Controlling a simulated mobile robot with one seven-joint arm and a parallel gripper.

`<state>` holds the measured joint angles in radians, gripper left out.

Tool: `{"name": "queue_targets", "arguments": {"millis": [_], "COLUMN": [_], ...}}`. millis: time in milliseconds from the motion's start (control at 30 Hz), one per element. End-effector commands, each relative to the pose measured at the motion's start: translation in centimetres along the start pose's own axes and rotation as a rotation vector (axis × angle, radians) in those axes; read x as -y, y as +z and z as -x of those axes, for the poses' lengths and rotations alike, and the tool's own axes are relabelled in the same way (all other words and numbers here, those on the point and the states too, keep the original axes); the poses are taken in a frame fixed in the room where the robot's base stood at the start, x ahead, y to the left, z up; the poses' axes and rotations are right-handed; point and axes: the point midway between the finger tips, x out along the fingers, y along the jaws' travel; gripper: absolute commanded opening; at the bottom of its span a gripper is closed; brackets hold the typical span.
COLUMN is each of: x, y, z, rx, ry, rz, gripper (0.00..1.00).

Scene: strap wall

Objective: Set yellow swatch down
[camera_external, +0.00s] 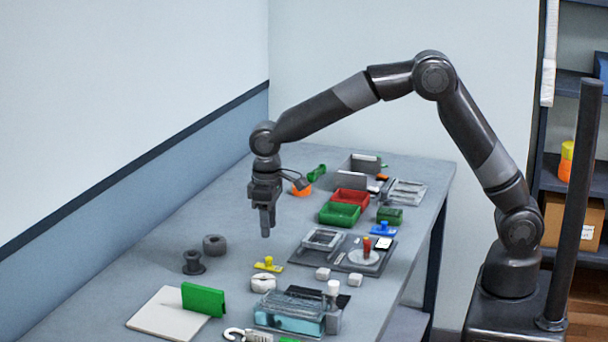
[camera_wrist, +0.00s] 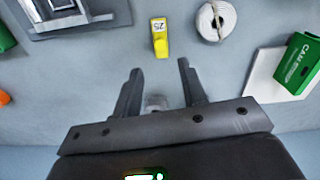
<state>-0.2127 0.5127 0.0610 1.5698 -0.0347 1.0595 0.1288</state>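The yellow swatch (camera_external: 268,265) lies on the table with a small yellow knob standing up from it. It also shows in the wrist view (camera_wrist: 160,40), with a white label marked with digits. My gripper (camera_external: 266,235) points down above the table, just behind the swatch in the outside view and apart from it. In the wrist view my gripper (camera_wrist: 158,82) is open, its two fingers wide apart, with the swatch beyond the fingertips. A small pale thing (camera_wrist: 155,103) shows between the fingers near the palm; I cannot tell what it is.
A white roll (camera_external: 263,283) and a green box (camera_external: 203,299) on a white board (camera_external: 165,314) stand nearby. Two dark spools (camera_external: 214,244) are to the left. A grey tray (camera_external: 322,239), a blue swatch (camera_external: 383,229) and red and green bins (camera_external: 339,214) lie right. Bare table surrounds my gripper.

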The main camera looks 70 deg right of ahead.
Motion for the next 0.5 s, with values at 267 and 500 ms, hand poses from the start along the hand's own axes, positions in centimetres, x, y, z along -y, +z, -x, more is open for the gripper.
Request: {"name": "queue_targets", "arguments": {"millis": [267,500], "x": [0.0,-0.5], "y": [0.0,0.8], "z": [2.9,4.2], "rx": [0.0,-0.014], "ry": [0.0,0.0], "rz": [0.0,-0.004], "gripper": [0.38,0.38]}}
